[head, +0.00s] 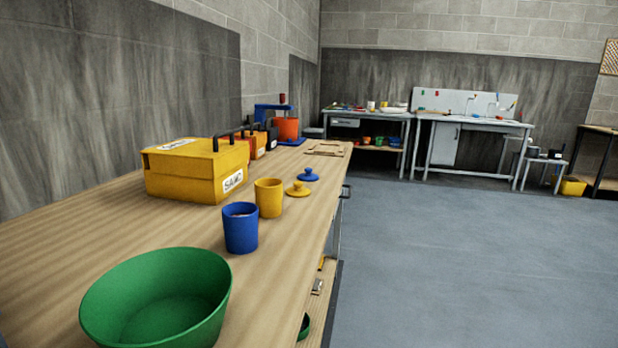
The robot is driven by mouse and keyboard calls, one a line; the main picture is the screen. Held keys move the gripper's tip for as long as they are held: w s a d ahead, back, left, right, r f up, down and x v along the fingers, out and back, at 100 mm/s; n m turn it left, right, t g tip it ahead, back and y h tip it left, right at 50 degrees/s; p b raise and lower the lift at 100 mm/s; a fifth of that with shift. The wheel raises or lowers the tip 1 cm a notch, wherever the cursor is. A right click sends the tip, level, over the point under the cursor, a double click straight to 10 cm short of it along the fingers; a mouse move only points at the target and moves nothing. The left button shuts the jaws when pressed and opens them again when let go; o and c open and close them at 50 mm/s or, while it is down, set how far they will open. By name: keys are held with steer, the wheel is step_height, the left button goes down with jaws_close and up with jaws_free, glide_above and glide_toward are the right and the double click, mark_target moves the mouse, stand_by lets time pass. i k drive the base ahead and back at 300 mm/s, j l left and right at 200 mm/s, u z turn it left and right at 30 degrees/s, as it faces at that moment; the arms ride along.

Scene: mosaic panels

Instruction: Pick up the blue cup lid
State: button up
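The blue cup lid (307,175) is a small round disc with a knob. It lies on the wooden workbench (110,225) near its right edge, beyond a yellow lid (298,190). An open blue cup (240,228) stands nearer, in front of an open yellow cup (269,198). Nothing covers the blue lid. My gripper does not show in the head view.
A green bowl (160,300) sits at the near end of the bench. A yellow box (195,170) labelled SAND stands left of the cups, with more cases behind it. The grey floor (460,265) right of the bench is clear. Other benches stand at the far wall.

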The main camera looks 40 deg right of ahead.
mark_target(308, 176)
steer(key=i+l, duration=0.1)
steer(key=l, duration=0.3)
steer(key=i+l, duration=0.15)
steer(key=l, duration=0.25)
steer(key=i+l, duration=0.1)
steer(key=l, duration=0.35)
steer(key=i+l, duration=0.15)
steer(key=l, duration=0.25)
steer(key=i+l, duration=0.1)
steer(key=l, duration=0.3)
steer(key=i+l, duration=0.15)
steer(key=l, duration=0.25)
steer(key=i+l, duration=0.1)
steer(key=l, duration=0.35)
steer(key=i+l+z, duration=0.1)
steer(key=l, duration=0.3)
